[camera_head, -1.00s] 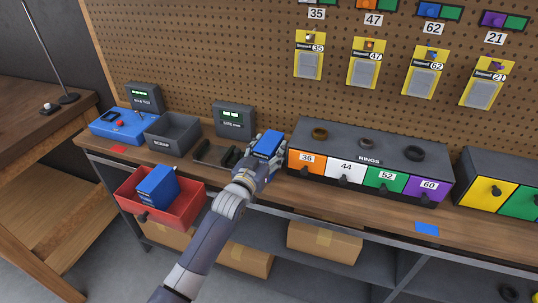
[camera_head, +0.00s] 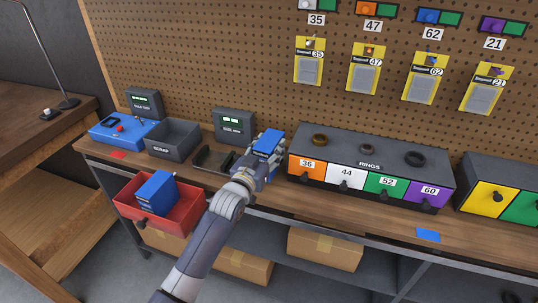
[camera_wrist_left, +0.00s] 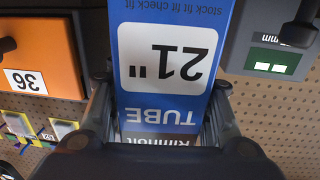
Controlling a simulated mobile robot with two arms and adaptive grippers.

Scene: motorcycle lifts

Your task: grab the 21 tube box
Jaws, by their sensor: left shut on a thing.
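The 21 tube box (camera_head: 268,142) is blue with a white label; its 21" TUBE print shows upside down in the left wrist view (camera_wrist_left: 168,65). My left gripper (camera_head: 262,158) is shut on it, with fingers at both sides of the box. It is over the bench, between the gauge with a green display and the rings unit. Whether the box touches the bench cannot be told. Another blue box (camera_head: 157,191) stands in the red bin (camera_head: 178,218) at the lower left. My right gripper is not in view.
The rings unit (camera_head: 372,152) with numbered drawers is just right of my left gripper. The gauge (camera_head: 234,124), a black cradle (camera_head: 212,158) and the grey scrap bin (camera_head: 173,138) are to its left. Bare bench lies along the front edge near the blue tape (camera_head: 428,235).

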